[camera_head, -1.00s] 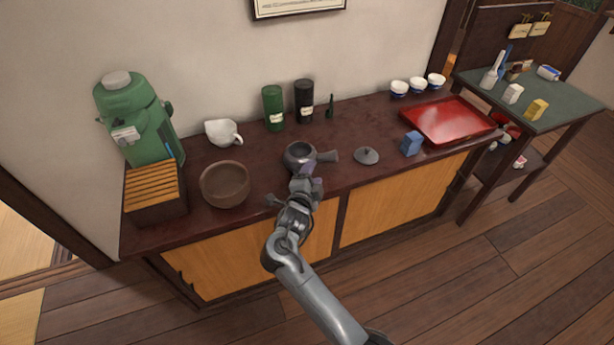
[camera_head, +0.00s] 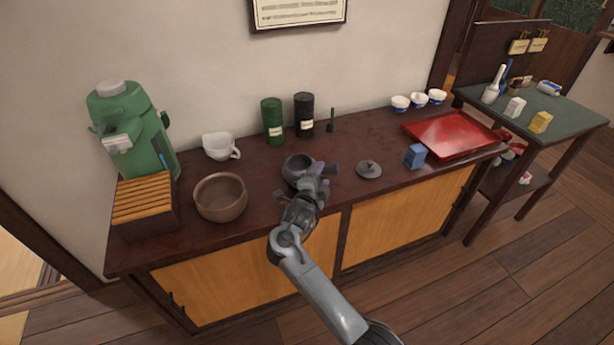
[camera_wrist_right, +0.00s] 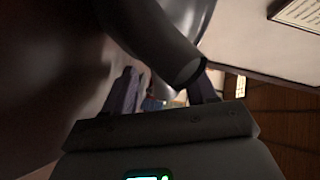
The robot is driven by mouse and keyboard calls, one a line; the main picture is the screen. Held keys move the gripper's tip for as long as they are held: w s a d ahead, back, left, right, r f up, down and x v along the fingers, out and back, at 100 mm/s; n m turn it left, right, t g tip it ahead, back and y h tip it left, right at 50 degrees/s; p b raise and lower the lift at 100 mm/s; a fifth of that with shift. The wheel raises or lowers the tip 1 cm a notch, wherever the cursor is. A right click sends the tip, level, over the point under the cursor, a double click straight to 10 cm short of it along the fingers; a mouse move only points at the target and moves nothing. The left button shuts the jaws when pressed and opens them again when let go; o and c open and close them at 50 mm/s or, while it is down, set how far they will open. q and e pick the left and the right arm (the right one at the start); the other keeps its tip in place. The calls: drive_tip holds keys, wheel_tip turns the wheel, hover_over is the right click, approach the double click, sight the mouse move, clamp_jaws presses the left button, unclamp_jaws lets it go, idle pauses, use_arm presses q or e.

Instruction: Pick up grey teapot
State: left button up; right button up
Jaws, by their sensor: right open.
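The grey teapot (camera_head: 293,176) stands upright on the dark sideboard, its top open and its side handle (camera_head: 331,169) pointing right. Its round grey lid (camera_head: 369,170) lies apart on the sideboard to the right. My right gripper (camera_head: 319,181) is at the handle, in front of it, and partly covers it. In the right wrist view the handle (camera_wrist_right: 162,45) looms large and dark, its end near the space between the two fingers of the open gripper (camera_wrist_right: 165,88). Whether the fingers touch it I cannot tell. My left gripper is not in view.
A brown bowl (camera_head: 220,198) and a white spouted cup (camera_head: 219,146) stand to the left. Green (camera_head: 273,121) and black (camera_head: 304,115) canisters stand behind. A blue box (camera_head: 415,156) and a red tray (camera_head: 452,134) are to the right.

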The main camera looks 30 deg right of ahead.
sight(323, 172)
drive_tip(key=b+x, duration=0.1)
drive_tip(key=x, duration=0.2)
drive_tip(key=shift+w+d, duration=0.15)
drive_tip(key=shift+d, duration=0.15)
drive_tip(key=shift+a, duration=0.1)
drive_tip(key=shift+c, duration=0.5)
drive_tip(key=shift+r, duration=0.1)
clamp_jaws()
